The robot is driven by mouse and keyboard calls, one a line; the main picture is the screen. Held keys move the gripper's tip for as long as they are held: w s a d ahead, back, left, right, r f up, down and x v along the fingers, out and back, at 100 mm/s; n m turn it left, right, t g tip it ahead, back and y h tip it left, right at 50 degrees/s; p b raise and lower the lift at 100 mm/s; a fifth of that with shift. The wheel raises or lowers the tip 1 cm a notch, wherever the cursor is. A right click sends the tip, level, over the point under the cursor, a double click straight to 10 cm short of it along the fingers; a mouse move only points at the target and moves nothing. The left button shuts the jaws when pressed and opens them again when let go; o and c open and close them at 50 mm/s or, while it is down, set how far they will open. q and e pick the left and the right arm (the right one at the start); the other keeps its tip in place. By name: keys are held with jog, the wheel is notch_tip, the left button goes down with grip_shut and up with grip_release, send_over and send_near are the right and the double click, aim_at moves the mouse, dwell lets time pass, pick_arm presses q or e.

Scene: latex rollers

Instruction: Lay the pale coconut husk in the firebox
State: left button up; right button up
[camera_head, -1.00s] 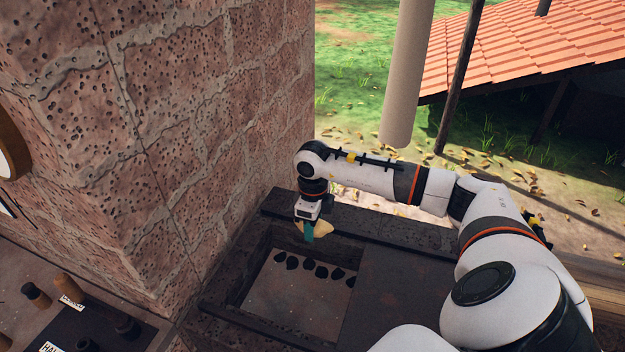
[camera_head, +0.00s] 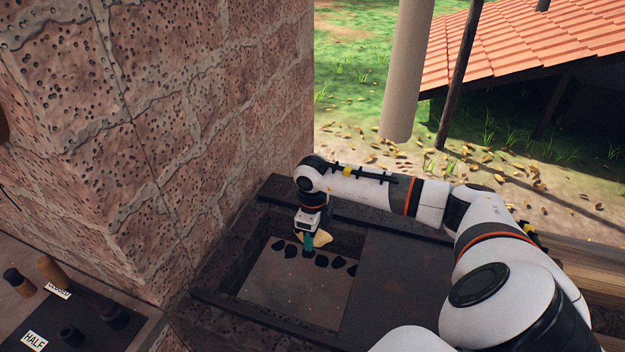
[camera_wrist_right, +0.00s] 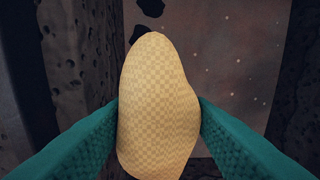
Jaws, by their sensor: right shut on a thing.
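The pale coconut husk (camera_head: 321,239) is a yellowish, rounded piece held by my right gripper (camera_head: 309,241). In the right wrist view the husk (camera_wrist_right: 157,105) sits between the two green fingers, which press on its sides. The firebox (camera_head: 290,295) is a dark-rimmed rectangular pit with a greyish floor. The husk is at the far end of the firebox opening, over or just inside it; its exact height above the floor is hard to tell. My left gripper is not in view.
Several black lumps (camera_head: 306,251) lie in a row on the firebox floor near its far side. A stone wall (camera_head: 190,130) rises to the left. A dark plate (camera_head: 395,285) covers the area to the right. Labelled pegs (camera_head: 70,336) stand at lower left.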

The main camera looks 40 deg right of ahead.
jog(key=shift+f, duration=0.15)
jog(key=o, duration=1.1)
jog(key=shift+c, duration=0.2)
